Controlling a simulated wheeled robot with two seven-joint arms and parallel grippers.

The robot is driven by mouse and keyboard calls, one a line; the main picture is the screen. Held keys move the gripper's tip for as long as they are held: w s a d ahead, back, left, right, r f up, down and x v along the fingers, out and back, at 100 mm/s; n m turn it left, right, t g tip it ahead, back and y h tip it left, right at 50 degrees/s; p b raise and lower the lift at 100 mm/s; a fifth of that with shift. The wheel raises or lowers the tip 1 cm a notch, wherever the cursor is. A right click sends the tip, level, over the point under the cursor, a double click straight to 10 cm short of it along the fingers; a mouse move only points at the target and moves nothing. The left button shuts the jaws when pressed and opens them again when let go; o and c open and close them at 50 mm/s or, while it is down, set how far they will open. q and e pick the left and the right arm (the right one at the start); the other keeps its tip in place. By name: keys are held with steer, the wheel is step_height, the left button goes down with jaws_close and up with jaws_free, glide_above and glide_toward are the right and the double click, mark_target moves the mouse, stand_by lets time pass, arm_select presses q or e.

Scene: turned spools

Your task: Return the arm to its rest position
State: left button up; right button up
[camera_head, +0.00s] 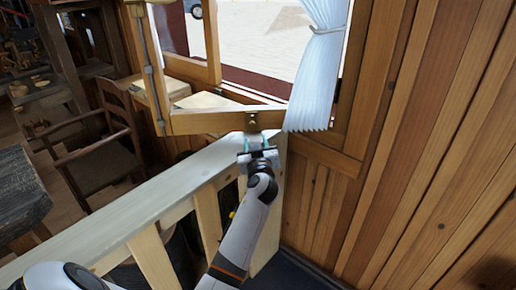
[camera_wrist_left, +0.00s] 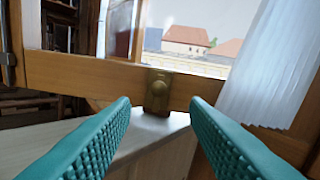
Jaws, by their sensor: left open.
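My left arm reaches up over a pale wooden railing in the head view. Its gripper (camera_head: 258,147) is open at the window, just below the lower rail of an open wooden window sash (camera_head: 210,122). In the left wrist view the two teal fingers (camera_wrist_left: 160,125) are spread apart with nothing between them. A small brass latch (camera_wrist_left: 158,92) on the sash rail lies ahead of the gap between the fingers; it also shows in the head view (camera_head: 252,121). My right gripper is not in view.
A pale curtain (camera_head: 318,70) hangs right of the latch, close to the gripper. The railing (camera_head: 130,205) runs below the arm. A wooden plank wall (camera_head: 420,150) stands at right. A wooden chair (camera_head: 95,150) and dark table (camera_head: 20,190) stand at left.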

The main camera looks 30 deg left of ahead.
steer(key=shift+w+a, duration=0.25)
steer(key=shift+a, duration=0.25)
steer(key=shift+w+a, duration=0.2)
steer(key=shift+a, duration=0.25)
